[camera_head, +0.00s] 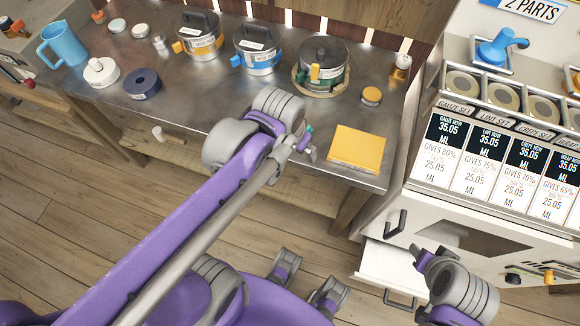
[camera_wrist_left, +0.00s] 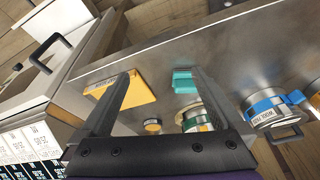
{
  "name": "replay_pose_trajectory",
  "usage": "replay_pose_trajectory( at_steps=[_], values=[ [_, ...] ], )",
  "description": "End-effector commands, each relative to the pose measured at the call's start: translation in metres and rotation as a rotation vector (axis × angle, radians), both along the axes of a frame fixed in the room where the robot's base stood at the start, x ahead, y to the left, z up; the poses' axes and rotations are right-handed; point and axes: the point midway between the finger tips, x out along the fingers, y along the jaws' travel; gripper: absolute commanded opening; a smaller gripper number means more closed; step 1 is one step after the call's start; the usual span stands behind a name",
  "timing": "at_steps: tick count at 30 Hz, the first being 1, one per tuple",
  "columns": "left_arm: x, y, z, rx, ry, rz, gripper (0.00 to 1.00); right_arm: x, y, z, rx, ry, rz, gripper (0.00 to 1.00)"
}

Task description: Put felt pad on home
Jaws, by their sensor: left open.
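A teal piece (camera_wrist_left: 184,82), which looks like the felt pad, lies on the metal table near the right finger in the left wrist view. Only a sliver of teal (camera_head: 309,130) shows beside my left gripper (camera_head: 304,145) in the head view. That gripper, also in the wrist view (camera_wrist_left: 164,72), is open, with the teal piece between its fingers; I cannot tell whether it touches one. A flat yellow-orange slab (camera_head: 353,148), possibly the home, lies to the right near the table's front edge. Its label (camera_wrist_left: 103,87) is too small to read. My right arm's end (camera_head: 425,262) is low at the right.
On the table (camera_head: 215,105) stand lidded pots with blue (camera_head: 258,52) and yellow (camera_head: 200,38) clamps, a dark pot (camera_head: 322,62), a small orange-topped jar (camera_head: 372,96) and a blue jug (camera_head: 62,45). A white dispenser cabinet (camera_head: 450,215) with an open drawer stands at the right.

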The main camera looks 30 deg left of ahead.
Motion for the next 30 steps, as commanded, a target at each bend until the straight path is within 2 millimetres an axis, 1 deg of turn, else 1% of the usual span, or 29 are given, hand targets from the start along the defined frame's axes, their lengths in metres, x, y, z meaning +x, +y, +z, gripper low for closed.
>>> replay_pose_trajectory(
  at_steps=[1, 3, 6, 9, 26, 28, 30],
  values=[
    [-0.017, -0.005, -0.009, -0.005, -0.034, 0.007, 1.00, 0.000, 0.000, 0.000, 0.000, 0.000, 0.000, 0.52],
    [-0.032, -0.010, -0.019, -0.014, -0.079, 0.021, 1.00, 0.000, 0.000, 0.000, 0.000, 0.000, 0.000, 0.52],
    [-0.047, -0.015, -0.030, -0.027, -0.124, 0.037, 1.00, 0.000, 0.000, 0.000, 0.000, 0.000, 0.000, 0.52],
    [-0.055, -0.017, -0.036, -0.033, -0.148, 0.044, 1.00, 0.000, 0.000, 0.000, 0.000, 0.000, 0.000, 0.52],
    [-0.056, -0.017, -0.037, -0.036, -0.155, 0.047, 1.00, 0.000, 0.000, 0.000, 0.000, 0.000, 0.000, 0.52],
    [-0.056, -0.017, -0.037, -0.036, -0.155, 0.047, 0.91, 0.000, 0.000, 0.000, 0.000, 0.000, 0.000, 0.52],
    [-0.056, -0.017, -0.037, -0.036, -0.155, 0.047, 0.78, 0.000, 0.000, 0.000, 0.000, 0.000, 0.000, 0.52]
  ],
)
